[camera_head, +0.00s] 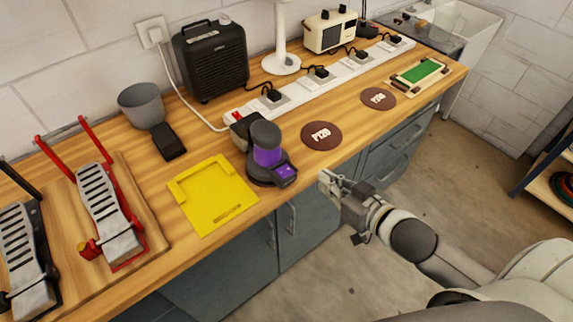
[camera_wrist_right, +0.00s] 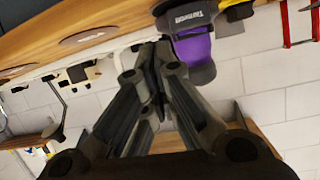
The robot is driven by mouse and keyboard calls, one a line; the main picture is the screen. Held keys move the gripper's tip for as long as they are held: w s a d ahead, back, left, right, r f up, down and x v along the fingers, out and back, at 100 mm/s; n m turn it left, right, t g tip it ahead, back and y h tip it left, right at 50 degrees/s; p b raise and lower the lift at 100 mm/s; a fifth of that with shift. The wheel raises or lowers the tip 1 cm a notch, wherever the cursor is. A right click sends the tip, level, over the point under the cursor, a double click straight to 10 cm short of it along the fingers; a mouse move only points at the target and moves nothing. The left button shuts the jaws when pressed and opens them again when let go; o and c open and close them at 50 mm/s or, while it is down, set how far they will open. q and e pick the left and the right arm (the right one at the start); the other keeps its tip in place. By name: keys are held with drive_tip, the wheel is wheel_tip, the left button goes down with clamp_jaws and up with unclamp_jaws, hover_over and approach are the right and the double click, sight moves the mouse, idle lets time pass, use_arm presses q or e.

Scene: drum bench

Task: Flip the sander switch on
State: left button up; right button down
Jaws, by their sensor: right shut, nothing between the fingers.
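The sander (camera_head: 267,152), dark grey with a purple band, stands upright on the wooden bench near its front edge. A small purple switch area shows low on its front side. My right gripper (camera_head: 326,180) is shut and empty, to the right of the sander and just off the bench's front edge, apart from it. In the right wrist view the sander (camera_wrist_right: 194,45) shows upside down beyond the closed fingers (camera_wrist_right: 152,60). My left gripper is not in view.
A yellow tray (camera_head: 190,229) lies left of the sander. Brown sanding discs (camera_head: 321,146) (camera_head: 378,98) lie to its right. A white power strip (camera_head: 297,91) with plugs runs behind. Red and black clamped tools stand at left. Open floor lies in front of the bench.

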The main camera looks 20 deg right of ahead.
drive_tip(key=s+a+r+y, duration=0.1)
drive_tip(key=s+a+r, duration=0.1)
drive_tip(key=r, duration=0.5)
drive_tip(key=shift+a+n+t+y, duration=0.3)
drive_tip(key=shift+a+y, duration=0.1)
drive_tip(key=shift+a, duration=0.35)
drive_tip(key=shift+w, duration=0.1)
drive_tip(key=p, duration=0.3)
hover_over(285, 171)
drive_tip(key=s, duration=0.3)
drive_tip(key=shift+w+d+f, duration=0.15)
drive_tip(key=shift+f, duration=0.35)
drive_tip(key=shift+w+d+f, duration=0.1)
drive_tip(key=shift+f, duration=0.4)
drive_tip(key=f, duration=0.3)
drive_tip(key=shift+w+a+f, duration=0.2)
drive_tip(key=shift+w+a, duration=0.15)
drive_tip(key=shift+s+f, duration=0.15)
drive_tip(key=shift+f, duration=0.45)
drive_tip(key=shift+a, duration=0.1)
